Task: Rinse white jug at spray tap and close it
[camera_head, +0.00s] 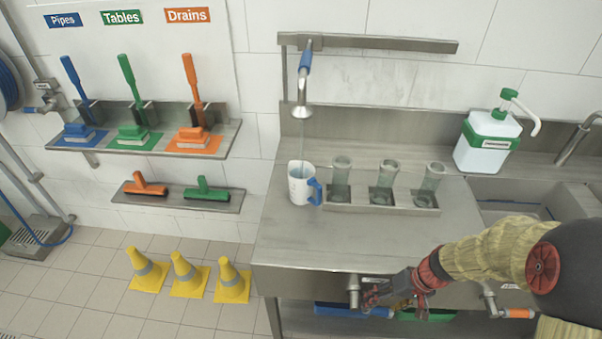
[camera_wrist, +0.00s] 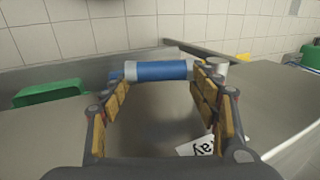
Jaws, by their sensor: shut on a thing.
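The white jug (camera_head: 298,188) with a blue handle stands upright on the steel counter, below the spray tap (camera_head: 303,102). A faint stream of water seems to run from the spray head down into the jug. My gripper (camera_head: 374,292) is low at the counter's front edge, beside a valve (camera_head: 353,287). In the wrist view, the blue valve handle (camera_wrist: 158,70) lies crosswise between the fingertips of my gripper (camera_wrist: 160,82), which is shut on it. In the head view my gripper hides most of this handle. A white label ending in "ay" (camera_wrist: 198,147) shows nearby.
A rack (camera_head: 382,208) with several clear beakers stands right of the jug. A white and green pump bottle (camera_head: 488,145) stands behind the sink at the right. Another valve with an orange handle (camera_head: 518,313) is right of my gripper. Yellow cones (camera_head: 184,277) stand on the floor at left.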

